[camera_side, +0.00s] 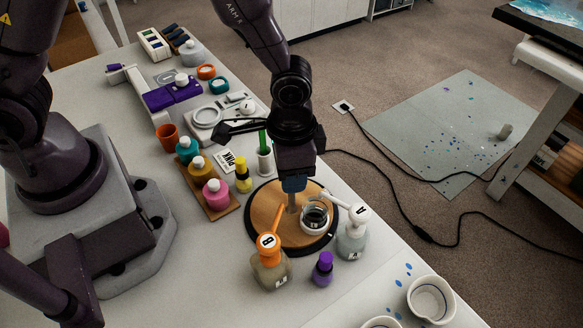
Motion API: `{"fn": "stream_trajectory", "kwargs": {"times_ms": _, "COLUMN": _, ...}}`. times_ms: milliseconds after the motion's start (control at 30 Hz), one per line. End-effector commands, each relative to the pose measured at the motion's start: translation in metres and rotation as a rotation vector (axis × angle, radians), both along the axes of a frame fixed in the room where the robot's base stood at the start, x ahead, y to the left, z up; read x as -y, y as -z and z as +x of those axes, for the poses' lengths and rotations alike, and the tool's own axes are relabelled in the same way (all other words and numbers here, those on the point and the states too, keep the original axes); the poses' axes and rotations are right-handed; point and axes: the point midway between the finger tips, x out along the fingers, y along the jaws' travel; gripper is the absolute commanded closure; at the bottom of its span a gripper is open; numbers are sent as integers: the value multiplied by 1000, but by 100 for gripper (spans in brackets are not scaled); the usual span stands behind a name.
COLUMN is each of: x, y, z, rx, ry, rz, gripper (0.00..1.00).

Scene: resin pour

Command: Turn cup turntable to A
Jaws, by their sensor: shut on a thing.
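The cup turntable (265,206) is a round wooden disc with a dark rim near the table's right edge. A small clear cup (314,221) with a dark band stands on its right part, close to the white spout of pump bottle A (352,240). Pump bottle B (270,272), with an orange head, stands at the front left of the disc, its spout pointing up toward it. My gripper (293,196) points down over the disc, left of the cup, shut on a short upright post of the turntable. The fingertips are small and partly hidden.
A small purple bottle (322,270) stands between the pump bottles. Left of the disc are a yellow bottle (243,176) and a wooden tray (226,206) with several colour bottles. White bowls (431,299) stand at the front right.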

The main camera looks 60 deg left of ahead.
Motion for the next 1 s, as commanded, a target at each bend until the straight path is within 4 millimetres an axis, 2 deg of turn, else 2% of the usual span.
{"fn": "stream_trajectory", "kwargs": {"times_ms": 167, "x": 0, "y": -1, "z": 0, "rx": 0, "ry": 0, "rz": 1, "gripper": 100}}
{"fn": "stream_trajectory", "kwargs": {"times_ms": 200, "x": 0, "y": -1, "z": 0, "rx": 0, "ry": 0, "rz": 1, "gripper": 62}}
{"fn": "stream_trajectory", "kwargs": {"times_ms": 300, "x": 0, "y": -1, "z": 0, "rx": 0, "ry": 0, "rz": 1, "gripper": 39}}
{"fn": "stream_trajectory", "kwargs": {"times_ms": 667, "x": 0, "y": -5, "z": 1, "rx": 2, "ry": -1, "rz": 0, "gripper": 39}}
{"fn": "stream_trajectory", "kwargs": {"times_ms": 767, "x": 0, "y": -17, "z": 1, "rx": 5, "ry": -1, "rz": -1, "gripper": 39}}
{"fn": "stream_trajectory", "kwargs": {"times_ms": 1000, "x": 0, "y": -69, "z": 1, "rx": 8, "ry": -2, "rz": -2, "gripper": 39}}
